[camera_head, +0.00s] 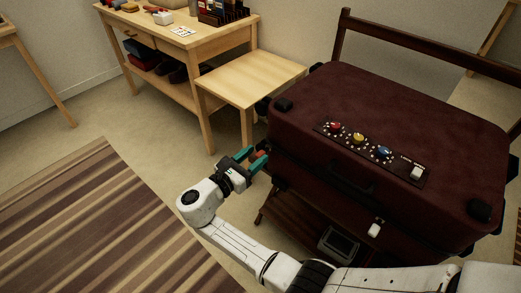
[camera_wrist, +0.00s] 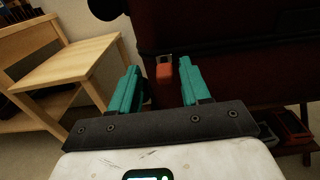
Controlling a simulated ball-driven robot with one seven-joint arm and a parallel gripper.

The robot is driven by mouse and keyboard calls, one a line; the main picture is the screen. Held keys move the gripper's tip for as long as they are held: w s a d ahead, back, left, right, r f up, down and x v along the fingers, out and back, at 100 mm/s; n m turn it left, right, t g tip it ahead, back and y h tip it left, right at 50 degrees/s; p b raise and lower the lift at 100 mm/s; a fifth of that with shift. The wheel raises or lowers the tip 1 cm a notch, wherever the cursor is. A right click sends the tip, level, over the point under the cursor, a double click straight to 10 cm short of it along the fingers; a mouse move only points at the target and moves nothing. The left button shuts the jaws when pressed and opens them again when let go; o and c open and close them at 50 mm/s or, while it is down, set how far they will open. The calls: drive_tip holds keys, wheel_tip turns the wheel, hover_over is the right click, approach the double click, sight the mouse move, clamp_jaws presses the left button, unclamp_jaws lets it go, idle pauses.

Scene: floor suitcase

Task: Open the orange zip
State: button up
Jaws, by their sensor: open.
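The large dark red suitcase (camera_head: 310,120) lies flat on a low dark wooden stand. The orange zip (camera_wrist: 165,72) is a small orange pull on the suitcase's side, shown in the wrist view between my gripper's fingertips. In the head view the orange zip (camera_head: 259,154) is partly hidden by the fingers. My gripper (camera_head: 252,158) is open, with teal fingers pointing at the suitcase's left end. In the wrist view my gripper (camera_wrist: 158,68) has one finger on each side of the pull, with gaps visible; I cannot tell whether the tips reach around it.
A low wooden table (camera_head: 250,78) stands close behind my gripper. A striped rug (camera_head: 80,220) covers open floor at left.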

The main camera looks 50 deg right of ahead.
drive_tip(key=a, duration=0.7)
drive_tip(key=shift+s+d, duration=0.1)
drive_tip(key=shift+s, duration=0.05)
